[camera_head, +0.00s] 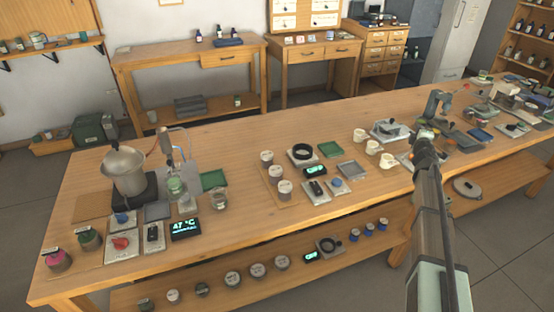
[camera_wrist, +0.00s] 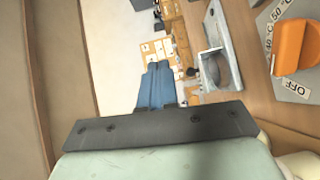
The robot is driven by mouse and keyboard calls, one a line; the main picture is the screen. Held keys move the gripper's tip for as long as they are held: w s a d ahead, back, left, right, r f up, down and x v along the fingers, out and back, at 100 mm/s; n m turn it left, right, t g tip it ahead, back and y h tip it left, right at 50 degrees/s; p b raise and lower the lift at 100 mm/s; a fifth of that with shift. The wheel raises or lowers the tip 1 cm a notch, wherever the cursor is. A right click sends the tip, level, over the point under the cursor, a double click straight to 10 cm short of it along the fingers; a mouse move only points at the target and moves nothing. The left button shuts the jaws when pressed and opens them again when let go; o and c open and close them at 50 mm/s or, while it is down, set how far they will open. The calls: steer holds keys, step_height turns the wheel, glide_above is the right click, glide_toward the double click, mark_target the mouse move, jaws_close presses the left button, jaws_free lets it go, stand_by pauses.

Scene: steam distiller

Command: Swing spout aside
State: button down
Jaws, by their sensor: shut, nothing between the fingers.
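The steam distiller stands on the left end of the long wooden table in the head view. Its metal pot (camera_head: 125,172) sits on a dark base. A thin copper-coloured tube (camera_head: 152,148) runs from the pot toward an upright glass piece (camera_head: 168,150). Which part is the spout is too small to tell. A flask with green contents (camera_head: 176,187) and a clear glass beaker (camera_head: 218,200) stand beside it. My gripper (camera_wrist: 158,70) shows in the wrist view with its blue-grey fingers together and empty. My arm reaches over the table's right half, far from the distiller.
A display reading 47 °C (camera_head: 185,229) and a red knob (camera_head: 120,243) sit in front of the pot. Jars and trays fill the table's middle. An orange dial (camera_wrist: 296,48) with temperature labels is at the wrist view's right. Bare tabletop lies behind the middle items.

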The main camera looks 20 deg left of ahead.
steer(key=s+a+r+m+g, duration=0.1)
steer(key=s+a+m, duration=0.1)
steer(key=a, duration=1.1)
steer(key=s+a+r+m, duration=0.1)
steer(key=s+a, duration=0.1)
steer(key=a, duration=1)
steer(key=m+g, duration=0.4)
steer(key=g, duration=0.4)
glide_above(170, 163)
steer(key=d, duration=0.6)
steer(key=s+a+r+g, duration=0.1)
steer(key=s+a, duration=0.2)
steer(key=s, duration=0.8)
steer(key=shift+s+a+r, duration=0.15)
steer(key=shift+s+a, duration=0.1)
steer(key=shift+s, duration=0.1)
steer(key=shift+w, duration=0.1)
steer(key=x, duration=1)
steer(key=shift+d, duration=0.15)
